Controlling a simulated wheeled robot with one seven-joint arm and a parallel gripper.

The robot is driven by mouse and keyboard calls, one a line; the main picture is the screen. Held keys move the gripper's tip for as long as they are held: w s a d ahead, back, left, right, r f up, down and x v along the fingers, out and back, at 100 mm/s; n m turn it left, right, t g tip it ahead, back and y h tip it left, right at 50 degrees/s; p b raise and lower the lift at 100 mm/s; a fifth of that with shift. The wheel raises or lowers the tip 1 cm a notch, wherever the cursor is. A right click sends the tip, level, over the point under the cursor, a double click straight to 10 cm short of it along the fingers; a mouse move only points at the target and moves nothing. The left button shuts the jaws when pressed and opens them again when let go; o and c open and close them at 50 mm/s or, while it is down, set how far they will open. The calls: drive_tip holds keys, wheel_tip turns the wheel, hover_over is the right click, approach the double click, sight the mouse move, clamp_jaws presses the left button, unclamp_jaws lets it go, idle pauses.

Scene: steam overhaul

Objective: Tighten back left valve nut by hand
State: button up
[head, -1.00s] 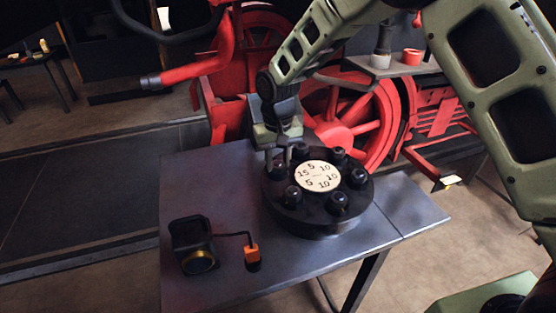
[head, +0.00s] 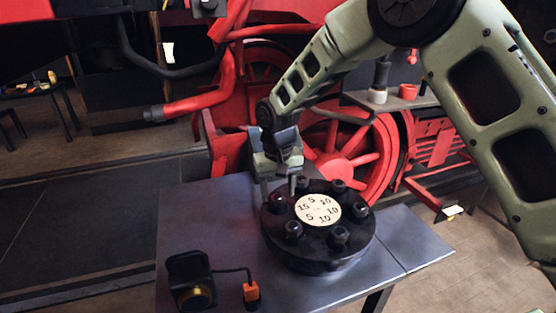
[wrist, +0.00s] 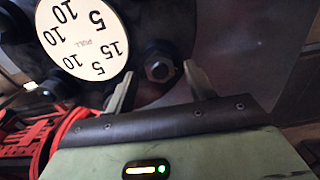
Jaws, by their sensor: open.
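The valve (head: 318,258) is a thick black disc with a white numbered dial (head: 318,210) and several dark nuts around its rim. My gripper (head: 279,188) is at the disc's back left, fingers pointing down, open. Its fingers stand on either side of the left-hand nut (head: 278,201), with no clear contact. Another nut (head: 302,184) is close by the right finger. The dial also shows in the wrist view (wrist: 82,38).
The disc sits on a grey metal table (head: 215,225). Red locomotive wheels (head: 345,155) stand behind. The table's right side is clear.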

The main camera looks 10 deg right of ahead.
wheel_tip(320, 180, up, 16)
drive_tip(key=b, duration=0.1)
drive_tip(key=shift+b, duration=0.4)
drive_tip(key=shift+r, duration=0.1)
drive_tip(key=s+a+f+n, duration=0.1)
drive_tip(key=s+n, duration=0.1)
drive_tip(key=s, duration=0.6)
drive_tip(key=s+a+f+n, duration=0.1)
drive_tip(key=s+a, duration=0.1)
drive_tip(key=s, duration=0.7)
drive_tip(key=s+d+f+n, duration=0.1)
drive_tip(key=s+d+f, duration=0.1)
drive_tip(key=s, duration=0.6)
drive_tip(key=s+d+f+n, duration=0.2)
drive_tip(key=s+d+f, duration=0.1)
drive_tip(key=s, duration=0.5)
drive_tip(key=shift+s+d+f+y, duration=0.25)
drive_tip(key=shift+s+d+y, duration=0.05)
drive_tip(key=shift+d, duration=0.1)
